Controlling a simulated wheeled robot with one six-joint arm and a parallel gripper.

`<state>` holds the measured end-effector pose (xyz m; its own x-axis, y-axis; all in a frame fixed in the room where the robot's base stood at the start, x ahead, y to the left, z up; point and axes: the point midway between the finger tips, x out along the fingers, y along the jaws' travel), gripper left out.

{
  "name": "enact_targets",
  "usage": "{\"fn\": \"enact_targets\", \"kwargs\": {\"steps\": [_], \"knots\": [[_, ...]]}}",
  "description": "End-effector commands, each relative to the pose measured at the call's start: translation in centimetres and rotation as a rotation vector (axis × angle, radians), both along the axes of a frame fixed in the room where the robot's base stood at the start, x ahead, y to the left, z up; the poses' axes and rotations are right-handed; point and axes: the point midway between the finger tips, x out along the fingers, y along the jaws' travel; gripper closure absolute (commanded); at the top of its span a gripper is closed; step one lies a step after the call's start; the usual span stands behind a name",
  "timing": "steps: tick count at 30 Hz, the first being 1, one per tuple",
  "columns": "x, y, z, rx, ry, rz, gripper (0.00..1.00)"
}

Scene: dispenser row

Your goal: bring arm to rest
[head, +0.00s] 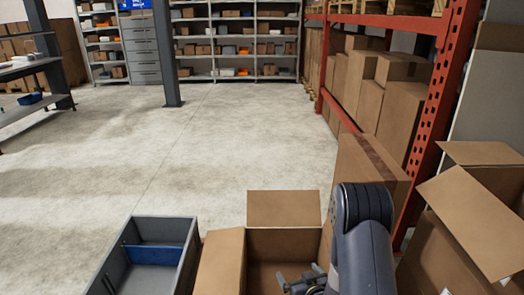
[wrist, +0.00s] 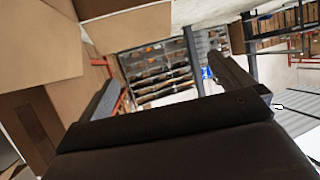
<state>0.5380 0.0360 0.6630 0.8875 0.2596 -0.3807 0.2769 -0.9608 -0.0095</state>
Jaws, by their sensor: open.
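My gripper (head: 302,281) shows at the bottom of the head view, in front of the opening of a cardboard box (head: 222,265) with raised flaps. The dark grey arm link beside it is mine. In the wrist view my gripper (wrist: 165,88) has its two fingers wide apart, with nothing between them. Only distant shelves and floor show in the gap. I cannot tell from these views how high the gripper is above the box.
A grey bin (head: 190,240) with a blue divider (head: 153,255) stands left of the box. Open cartons (head: 465,215) and an orange rack (head: 430,110) with stacked boxes crowd the right. A workbench (head: 25,68) is at far left. The concrete floor (head: 150,135) ahead is clear.

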Motion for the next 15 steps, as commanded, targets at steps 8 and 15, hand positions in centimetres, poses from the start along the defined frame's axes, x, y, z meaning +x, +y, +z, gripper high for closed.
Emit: {"fn": "enact_targets", "kwargs": {"steps": [8,15], "knots": [[-1.1,-0.5,4.1,0.0,0.002,-0.054,0.0],[-2.1,-1.1,7.1,0.0,0.001,-0.102,0.0]]}}
